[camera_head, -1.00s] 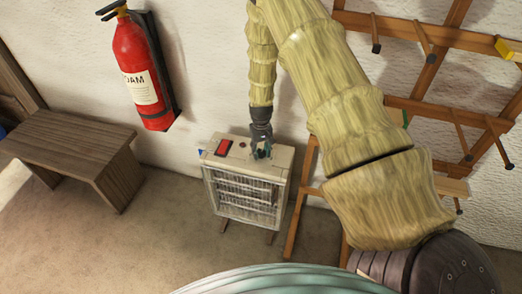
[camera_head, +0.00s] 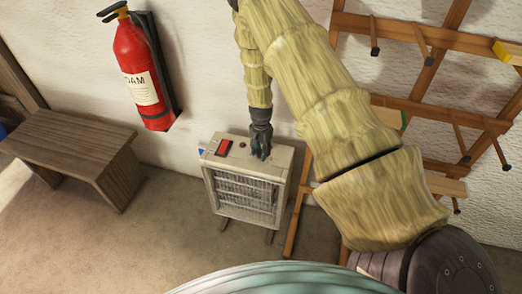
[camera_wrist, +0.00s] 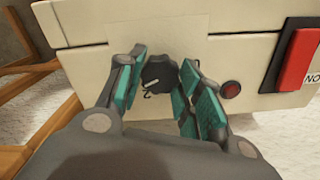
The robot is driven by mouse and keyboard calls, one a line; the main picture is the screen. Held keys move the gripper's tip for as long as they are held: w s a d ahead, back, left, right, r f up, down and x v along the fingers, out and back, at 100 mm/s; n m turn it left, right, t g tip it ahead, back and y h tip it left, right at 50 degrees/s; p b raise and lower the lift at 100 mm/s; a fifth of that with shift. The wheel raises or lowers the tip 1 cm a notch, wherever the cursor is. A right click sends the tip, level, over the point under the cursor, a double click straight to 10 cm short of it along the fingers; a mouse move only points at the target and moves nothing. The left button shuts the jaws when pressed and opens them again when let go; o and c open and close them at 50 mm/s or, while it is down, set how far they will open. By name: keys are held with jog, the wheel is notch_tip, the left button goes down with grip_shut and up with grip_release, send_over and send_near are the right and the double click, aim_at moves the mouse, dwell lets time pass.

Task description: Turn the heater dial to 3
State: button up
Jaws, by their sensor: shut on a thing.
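The heater (camera_head: 246,205) is a cream box with a front grille, standing on the floor against the wall. Its dark round dial (camera_wrist: 157,72) is on the top face in the wrist view, with a pale pointer line aimed toward the lower left of the picture. A printed numeral, which looks like a 2, shows just below the dial; other marks are hidden by my fingers. My gripper (camera_wrist: 160,85) has its teal-padded fingers on both sides of the dial, shut on it. In the head view my gripper (camera_head: 262,152) covers the dial.
A red rocker switch (camera_wrist: 299,58) and a small red lamp (camera_wrist: 231,89) sit beside the dial. A red fire extinguisher (camera_head: 137,65) hangs on the wall. A wooden bench (camera_head: 75,145) stands left; a wooden peg rack (camera_head: 415,105) is right. Floor before the heater looks clear.

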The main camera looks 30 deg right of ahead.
aim_at(261, 152)
jog(key=shift+w+m, duration=0.1)
jog(key=shift+m, duration=2.2)
jog(key=o, duration=1)
jog(key=shift+o, duration=0.2)
notch_tip(261, 152, up, 12)
